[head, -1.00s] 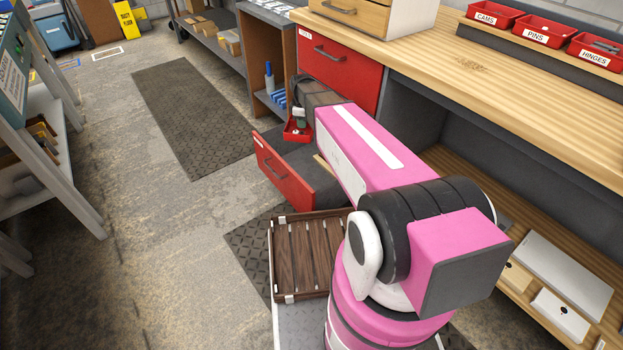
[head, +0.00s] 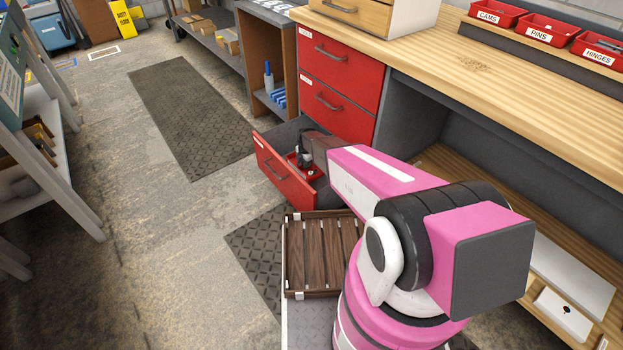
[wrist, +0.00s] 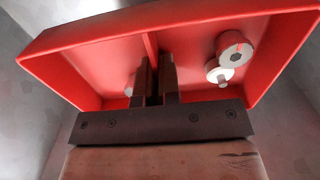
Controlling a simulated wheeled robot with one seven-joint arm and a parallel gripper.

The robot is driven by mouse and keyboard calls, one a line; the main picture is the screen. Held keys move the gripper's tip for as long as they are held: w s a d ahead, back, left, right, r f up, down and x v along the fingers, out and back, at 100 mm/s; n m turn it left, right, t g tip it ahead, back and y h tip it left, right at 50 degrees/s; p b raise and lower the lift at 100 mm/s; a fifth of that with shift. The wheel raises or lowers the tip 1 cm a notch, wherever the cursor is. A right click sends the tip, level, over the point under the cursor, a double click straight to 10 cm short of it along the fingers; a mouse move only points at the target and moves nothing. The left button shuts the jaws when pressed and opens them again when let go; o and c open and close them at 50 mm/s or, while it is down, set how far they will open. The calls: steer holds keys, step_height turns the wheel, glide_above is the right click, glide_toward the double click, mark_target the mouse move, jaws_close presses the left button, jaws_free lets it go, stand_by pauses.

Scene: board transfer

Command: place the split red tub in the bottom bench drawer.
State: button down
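The split red tub (wrist: 95,68) fills the upper part of the wrist view, with a divider across its middle and several bolt-like pieces inside. My gripper (wrist: 155,62) has its two dark fingers close together on either side of that divider, shut on it. In the head view the tub (head: 313,173) is down inside the open bottom bench drawer (head: 283,180), partly hidden by my gripper (head: 304,160) and arm. Whether the tub touches the drawer floor I cannot tell. Grey drawer surfaces show around it in the wrist view.
Two shut red drawers (head: 335,104) sit above the open one, under the wooden bench top (head: 480,75). A slatted brown crate (head: 316,258) lies in front, beside my arm. Red bins (head: 551,32) stand on the bench. The floor at left is clear past a dark mat (head: 188,112).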

step_height(320, 180, down, 9)
steer(key=shift+f, duration=0.2)
stand_by(0.3)
steer(key=shift+f, duration=0.15)
steer(key=c, duration=1.3)
jaws_free()
steer(key=shift+c, duration=0.2)
